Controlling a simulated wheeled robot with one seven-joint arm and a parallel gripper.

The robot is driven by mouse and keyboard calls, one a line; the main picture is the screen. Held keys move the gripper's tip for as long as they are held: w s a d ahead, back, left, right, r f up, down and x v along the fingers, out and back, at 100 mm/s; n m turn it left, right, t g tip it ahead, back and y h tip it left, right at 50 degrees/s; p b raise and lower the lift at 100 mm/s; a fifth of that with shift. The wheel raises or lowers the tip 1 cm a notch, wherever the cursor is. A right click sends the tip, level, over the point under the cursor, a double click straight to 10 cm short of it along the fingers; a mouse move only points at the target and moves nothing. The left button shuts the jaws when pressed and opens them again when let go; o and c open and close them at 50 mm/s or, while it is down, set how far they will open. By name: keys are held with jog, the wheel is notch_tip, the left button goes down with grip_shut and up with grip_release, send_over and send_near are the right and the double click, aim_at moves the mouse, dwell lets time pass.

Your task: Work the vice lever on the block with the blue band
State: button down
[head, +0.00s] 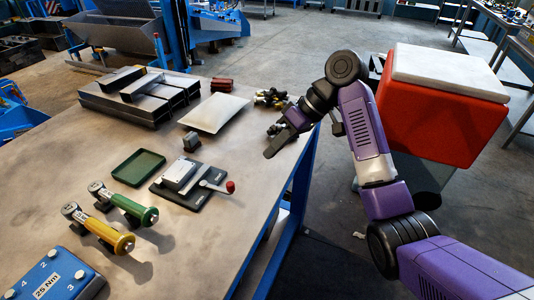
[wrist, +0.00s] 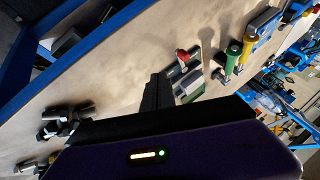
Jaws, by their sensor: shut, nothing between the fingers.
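The vice is a grey block (head: 180,174) on a black base plate (head: 185,200) on the workbench. Its lever (head: 213,186) ends in a red knob (head: 230,187) and points right, towards the bench edge. In the wrist view the red knob (wrist: 183,57) shows beyond my fingers, with the grey vice (wrist: 189,85) partly hidden. A small dark block (head: 192,142) stands behind the vice. I cannot make out a blue band on it. My gripper (head: 270,152) is shut and empty above the bench's right side, apart from the lever; it also shows in the wrist view (wrist: 158,82).
A green tray (head: 138,167) lies left of the vice. Green-handled (head: 148,216) and yellow-handled (head: 122,242) tools lie in front, near a blue 25 Nm block (head: 52,276). A pale plate (head: 215,112) and steel channels (head: 135,105) lie behind. Loose fittings (head: 270,98) lie near the edge.

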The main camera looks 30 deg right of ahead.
jog(key=x, duration=0.8)
jog(key=shift+a+p, duration=0.1)
jog(key=shift+p, duration=0.2)
jog(key=shift+s+a+r+p, duration=0.1)
jog(key=shift+s+a+p, duration=0.1)
jog(key=shift+a, duration=0.4)
jog(key=shift+s+a+r+p, duration=0.1)
jog(key=shift+s+a+p, duration=0.1)
jog(key=shift+a, duration=0.4)
jog(key=shift+s+a+f, duration=0.1)
jog(key=shift+a, duration=0.45)
jog(key=shift+a, duration=0.1)
